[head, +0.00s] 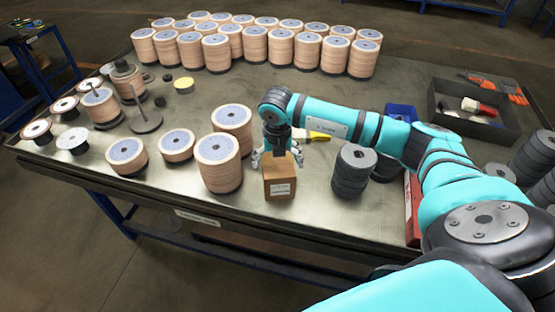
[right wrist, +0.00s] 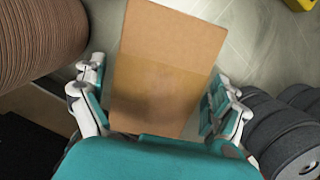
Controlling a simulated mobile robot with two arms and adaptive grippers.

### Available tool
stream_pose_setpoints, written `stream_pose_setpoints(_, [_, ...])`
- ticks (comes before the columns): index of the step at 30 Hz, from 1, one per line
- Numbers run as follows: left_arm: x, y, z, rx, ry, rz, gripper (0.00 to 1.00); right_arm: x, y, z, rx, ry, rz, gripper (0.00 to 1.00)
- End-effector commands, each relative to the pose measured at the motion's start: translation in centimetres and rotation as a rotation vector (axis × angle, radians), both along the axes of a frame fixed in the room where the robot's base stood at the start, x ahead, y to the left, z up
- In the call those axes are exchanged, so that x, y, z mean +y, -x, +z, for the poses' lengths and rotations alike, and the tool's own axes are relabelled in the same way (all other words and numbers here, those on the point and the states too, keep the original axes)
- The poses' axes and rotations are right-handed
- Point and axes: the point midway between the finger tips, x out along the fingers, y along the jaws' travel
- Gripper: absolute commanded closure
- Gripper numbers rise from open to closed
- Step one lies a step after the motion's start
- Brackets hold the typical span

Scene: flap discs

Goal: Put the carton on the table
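The carton (head: 280,182) is a small brown box with a white label on its front. It stands upright on the grey metal table (head: 300,222), near the front edge. My right gripper (head: 277,158) is over the carton from above, with its fingers spread to either side. In the right wrist view the carton (right wrist: 165,70) lies between the fingers of the gripper (right wrist: 158,108). A gap shows at the left finger; the right finger is very close to the carton, and contact is unclear. My left gripper is not in view.
A tall stack of tan flap discs (head: 219,165) stands just left of the carton. A stack of dark discs (head: 351,172) stands to its right. Many disc stacks line the back. A black tray (head: 440,100) with tools is at the back right.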

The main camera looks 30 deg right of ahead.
Motion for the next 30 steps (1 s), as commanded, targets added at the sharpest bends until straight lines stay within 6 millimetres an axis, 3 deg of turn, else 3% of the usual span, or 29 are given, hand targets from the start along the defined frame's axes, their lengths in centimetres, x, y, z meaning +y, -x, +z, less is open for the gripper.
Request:
stream_pose_setpoints(11, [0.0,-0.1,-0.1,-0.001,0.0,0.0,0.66,0.1,0.0,0.8,-0.001,0.0,0.0,0.0])
stream_pose_setpoints(24, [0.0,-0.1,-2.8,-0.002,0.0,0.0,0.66,0.9,1.0,9.3,-0.005,-0.001,0.001,0.0])
stream_pose_setpoints(30, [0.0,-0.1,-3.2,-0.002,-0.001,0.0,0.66,1.1,1.4,11.6,-0.002,0.001,-0.001,0.0])
